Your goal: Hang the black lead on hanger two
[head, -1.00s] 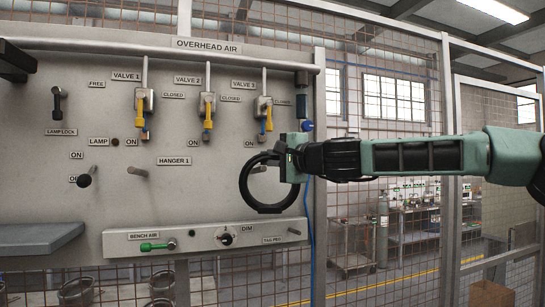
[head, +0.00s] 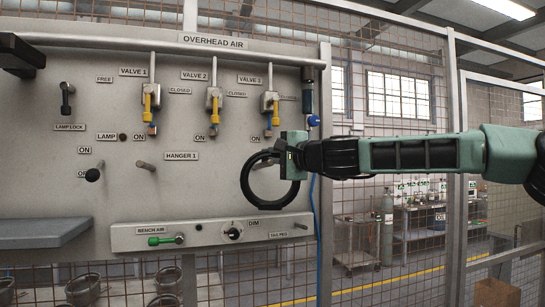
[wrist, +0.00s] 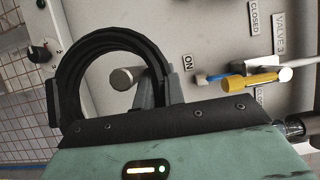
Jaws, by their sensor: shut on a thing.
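The black lead (head: 248,188) is a coiled ring. My gripper (head: 283,160) is shut on its upper right side and holds it in front of the grey panel, right of the HANGER 1 peg (head: 146,165). In the wrist view, the coil (wrist: 76,72) arches above the gripper body, with grey fingers (wrist: 155,90) at its right side. A metal peg (wrist: 128,79) shows through the coil's opening. I cannot tell whether the coil is around this peg or in front of it. No hanger two label shows; my gripper covers part of the panel there.
VALVE 3 (head: 271,100) with its yellow handle (head: 275,114) is just above my gripper. The BENCH AIR strip (head: 270,229) sticks out just below the coil. A blue hose (head: 314,200) hangs at the panel's right edge. A grey shelf (head: 40,233) is at lower left.

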